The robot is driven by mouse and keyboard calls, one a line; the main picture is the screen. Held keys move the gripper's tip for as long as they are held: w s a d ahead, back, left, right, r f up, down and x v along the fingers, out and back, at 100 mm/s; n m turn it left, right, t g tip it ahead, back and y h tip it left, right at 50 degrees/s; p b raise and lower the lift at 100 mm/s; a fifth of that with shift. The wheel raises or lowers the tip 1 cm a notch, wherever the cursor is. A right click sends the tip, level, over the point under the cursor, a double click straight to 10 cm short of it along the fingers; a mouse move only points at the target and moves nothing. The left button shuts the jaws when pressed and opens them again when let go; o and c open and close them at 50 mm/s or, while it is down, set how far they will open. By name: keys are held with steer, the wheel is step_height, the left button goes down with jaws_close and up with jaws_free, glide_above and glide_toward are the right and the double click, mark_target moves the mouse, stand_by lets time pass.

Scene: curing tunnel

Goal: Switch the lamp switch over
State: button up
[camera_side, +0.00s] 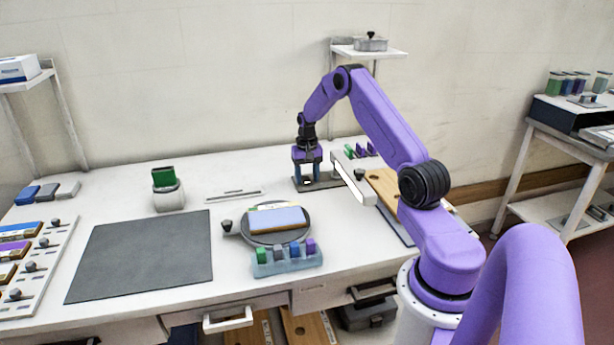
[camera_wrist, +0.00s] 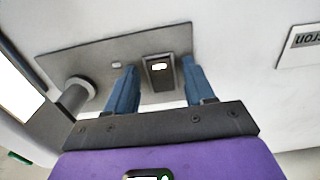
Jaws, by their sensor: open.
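My gripper (camera_side: 307,179) points down over a dark grey plate (camera_side: 328,182) at the back of the table. Its two blue fingers are apart and empty. In the wrist view, a dark rocker-like switch (camera_wrist: 160,80) in a grey frame lies between the fingertips, with a bright white spot on its face. The plate also shows in the wrist view (camera_wrist: 90,58), with a small blue-grey mark left of the switch. I cannot tell whether a finger touches the switch. The side view largely hides the switch behind my fingers.
A grey round post (camera_wrist: 75,93) stands on the plate left of the fingers. A white bar (camera_side: 353,181) stands close right of my gripper. A round turntable (camera_side: 277,234) with a blue-topped block is nearer the front. A grey mat (camera_side: 142,255) lies bare at left.

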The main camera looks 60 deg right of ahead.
jaws_close()
steer(key=shift+d, duration=0.1)
steer(key=shift+w+d+g+y, duration=0.2)
steer(key=shift+w+g+y, duration=0.1)
steer(key=shift+g+y, duration=0.6)
steer(key=shift+r, duration=0.1)
jaws_free()
steer(key=shift+r, duration=0.1)
